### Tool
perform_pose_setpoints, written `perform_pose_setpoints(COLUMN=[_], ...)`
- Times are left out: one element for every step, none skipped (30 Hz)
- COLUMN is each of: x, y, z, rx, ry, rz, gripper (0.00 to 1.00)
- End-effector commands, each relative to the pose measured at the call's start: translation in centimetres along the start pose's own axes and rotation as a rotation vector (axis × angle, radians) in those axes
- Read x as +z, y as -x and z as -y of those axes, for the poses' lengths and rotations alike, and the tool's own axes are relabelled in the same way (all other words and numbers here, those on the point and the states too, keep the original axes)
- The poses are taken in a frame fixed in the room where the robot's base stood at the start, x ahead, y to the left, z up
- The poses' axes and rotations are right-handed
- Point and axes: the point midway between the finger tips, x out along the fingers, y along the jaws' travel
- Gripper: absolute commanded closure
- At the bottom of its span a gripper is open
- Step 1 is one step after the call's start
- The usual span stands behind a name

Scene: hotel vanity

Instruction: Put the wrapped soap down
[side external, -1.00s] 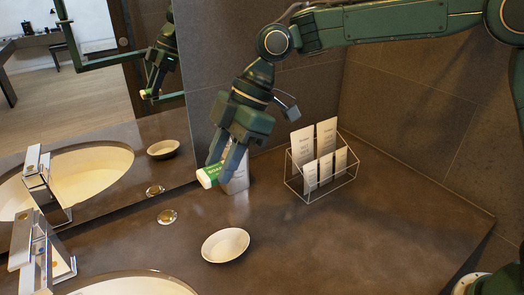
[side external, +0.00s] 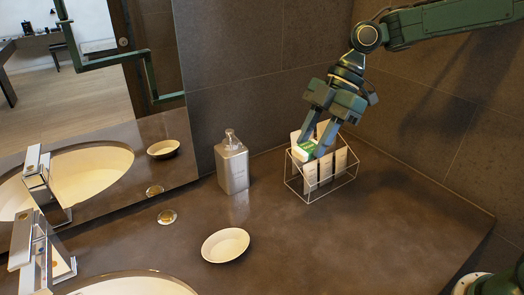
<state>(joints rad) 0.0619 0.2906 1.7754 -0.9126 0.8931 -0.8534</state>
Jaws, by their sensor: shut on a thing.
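My gripper (side external: 318,143) is at the wire rack (side external: 318,199) and is shut on the wrapped soap (side external: 305,150), a green and white packet. The soap is at the upper left of the rack, in front of the white cards (side external: 340,161). I cannot tell whether the soap touches the rack or cards, or hangs just above them. My fingers hide part of the soap and the rear cards. The cream oval dish (side external: 226,246) stands empty on the counter, left of and nearer than the rack.
A silver pump bottle (side external: 232,166) stands on the counter left of the rack. A small round glass item (side external: 167,217) lies near the mirror. The counter (side external: 350,250) is clear at front right.

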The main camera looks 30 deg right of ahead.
Motion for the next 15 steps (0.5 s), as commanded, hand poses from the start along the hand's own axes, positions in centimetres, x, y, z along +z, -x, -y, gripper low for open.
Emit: perform_pose_setpoints(x=[0.4,0.5,0.6,0.6,0.7,0.7,0.7,0.7,0.7,0.8,0.8,0.9,1.1,1.2,1.4], y=[0.2,0.2,0.3,0.3,0.3,0.3,0.3,0.3,0.2,0.1,0.0,-0.2,-0.4,-0.7,-1.1], z=[0.2,0.2,0.3,0.3,0.3,0.3,0.3,0.3,0.3,0.3,0.3,0.3,0.3,0.3,0.4], rx=[0.000,0.000,0.000,0.000,0.000,0.000,0.000,0.000,0.000,-0.001,-0.001,-0.002,-0.002,-0.002,-0.003], ry=[-0.002,-0.001,-0.001,-0.001,-0.001,0.000,0.000,0.000,0.000,-0.001,-0.001,-0.001,-0.002,-0.003,-0.002], rz=[-0.001,-0.001,-0.002,-0.002,-0.002,-0.002,-0.002,-0.002,-0.002,-0.003,-0.003,-0.003,-0.004,-0.004,-0.004], gripper=[0.88,0.88,0.88,0.88,0.88,0.88,0.88,0.88,0.88,0.88,0.88,0.88,0.88,0.88,0.88])
